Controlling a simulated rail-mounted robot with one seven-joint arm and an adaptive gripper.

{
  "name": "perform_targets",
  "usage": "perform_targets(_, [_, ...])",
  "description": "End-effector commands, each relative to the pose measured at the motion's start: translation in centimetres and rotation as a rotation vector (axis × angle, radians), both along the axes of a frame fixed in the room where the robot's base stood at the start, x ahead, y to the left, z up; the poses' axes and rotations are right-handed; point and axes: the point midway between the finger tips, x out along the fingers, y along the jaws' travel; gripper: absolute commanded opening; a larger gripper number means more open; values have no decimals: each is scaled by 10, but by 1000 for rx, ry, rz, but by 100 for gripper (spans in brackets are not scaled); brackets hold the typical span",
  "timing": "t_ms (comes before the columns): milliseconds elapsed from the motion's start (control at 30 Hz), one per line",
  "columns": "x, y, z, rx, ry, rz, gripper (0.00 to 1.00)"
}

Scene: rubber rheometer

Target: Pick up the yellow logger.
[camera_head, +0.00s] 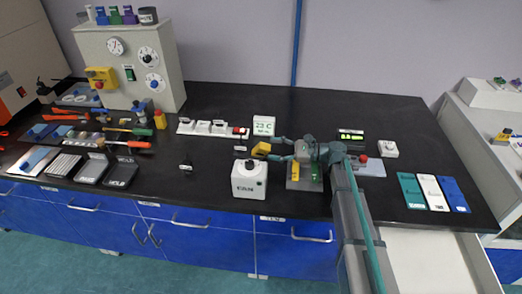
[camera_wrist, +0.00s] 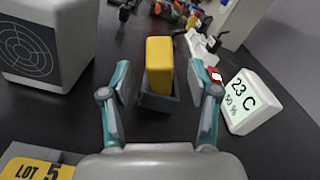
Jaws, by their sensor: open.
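The yellow logger (camera_wrist: 160,62) is an upright yellow block seated in a small dark holder (camera_wrist: 158,103) in the wrist view. It also shows as a small yellow shape in the head view (camera_head: 261,149). My gripper (camera_wrist: 160,84) is open, with one teal finger on each side of the logger. Gaps show between the fingers and the logger, and I see no contact. In the head view my gripper (camera_head: 274,148) reaches left toward the logger.
A white fan box (camera_head: 249,180) stands in front of the logger. A white 23 C display (camera_wrist: 248,101) stands close to the right finger in the wrist view. A yellow LOT 5 label (camera_wrist: 35,170) is at lower left. Bare black bench (camera_head: 215,163) lies to the left.

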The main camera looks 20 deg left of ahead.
Motion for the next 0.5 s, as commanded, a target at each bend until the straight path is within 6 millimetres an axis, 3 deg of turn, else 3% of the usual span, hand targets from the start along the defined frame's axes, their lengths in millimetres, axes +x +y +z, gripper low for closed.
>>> perform_targets(300, [-9,45,2,1,0,1,60])
perform_targets(500, [-12,55,0,0,0,0,60])
